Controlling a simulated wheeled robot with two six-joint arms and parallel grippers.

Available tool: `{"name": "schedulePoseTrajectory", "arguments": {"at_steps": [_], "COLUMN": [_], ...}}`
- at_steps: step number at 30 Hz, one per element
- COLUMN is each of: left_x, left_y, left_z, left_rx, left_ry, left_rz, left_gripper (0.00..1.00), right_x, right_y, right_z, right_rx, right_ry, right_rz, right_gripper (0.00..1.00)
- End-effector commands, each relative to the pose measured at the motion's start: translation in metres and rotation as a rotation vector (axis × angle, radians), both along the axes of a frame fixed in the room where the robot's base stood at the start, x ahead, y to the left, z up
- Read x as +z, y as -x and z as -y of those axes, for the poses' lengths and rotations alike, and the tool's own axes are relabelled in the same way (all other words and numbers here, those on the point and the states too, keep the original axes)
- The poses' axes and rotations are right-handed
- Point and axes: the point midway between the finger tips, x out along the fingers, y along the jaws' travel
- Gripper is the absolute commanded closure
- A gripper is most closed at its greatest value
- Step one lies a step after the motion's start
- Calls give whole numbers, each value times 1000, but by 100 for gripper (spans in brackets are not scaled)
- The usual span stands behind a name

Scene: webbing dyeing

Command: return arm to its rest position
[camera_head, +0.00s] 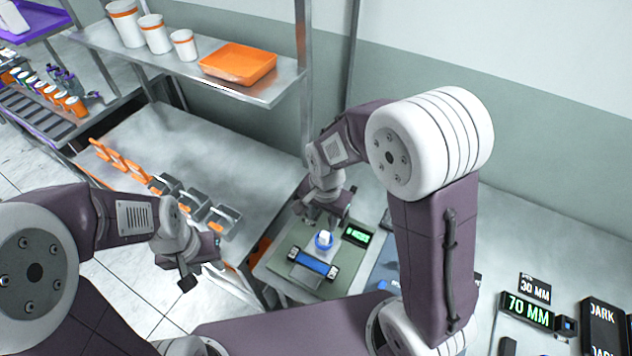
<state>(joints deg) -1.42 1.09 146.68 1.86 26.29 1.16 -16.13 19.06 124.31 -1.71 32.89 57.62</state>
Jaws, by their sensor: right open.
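My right gripper (324,215) is open, pointing down above a small scale-like device with a blue front panel (313,262). My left gripper (203,268) hangs at the left, beside the front edge of the metal table (215,140). Its two dark fingers look spread, with nothing seen between them.
Grey trays with orange parts (195,203) and an orange rack (120,160) lie on the metal table. A shelf above holds white jars (155,34) and an orange tray (238,63). A lit "70 MM" sign (528,310) and a "DARK" panel (603,316) stand at the right.

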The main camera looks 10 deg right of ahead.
Motion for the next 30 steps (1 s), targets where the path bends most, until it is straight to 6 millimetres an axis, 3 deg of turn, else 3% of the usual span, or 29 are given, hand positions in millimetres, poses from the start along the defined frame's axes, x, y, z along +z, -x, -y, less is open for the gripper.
{"name": "schedulePoseTrajectory", "arguments": {"at_steps": [5,8,10,13,17,21,30], "left_x": [0,-7,-14,-17,-16,-15,-16], "left_y": [0,0,0,0,0,0,0], "left_z": [0,0,0,0,0,0,0], "left_rx": [0,0,0,0,0,0,0], "left_ry": [0,0,0,0,0,0,0], "left_rz": [0,0,0,0,0,0,0], "left_gripper": [64,64,64,64,64,64,64], "right_x": [0,9,12,9,0,-2,-2], "right_y": [-1,-8,14,51,80,81,80], "right_z": [1,23,52,75,76,76,75], "right_rx": [-4,-75,-116,101,436,643,676], "right_ry": [0,-11,-14,4,23,39,41], "right_rz": [1,44,57,58,36,41,41], "right_gripper": [53,53,53,53,53,53,53]}}
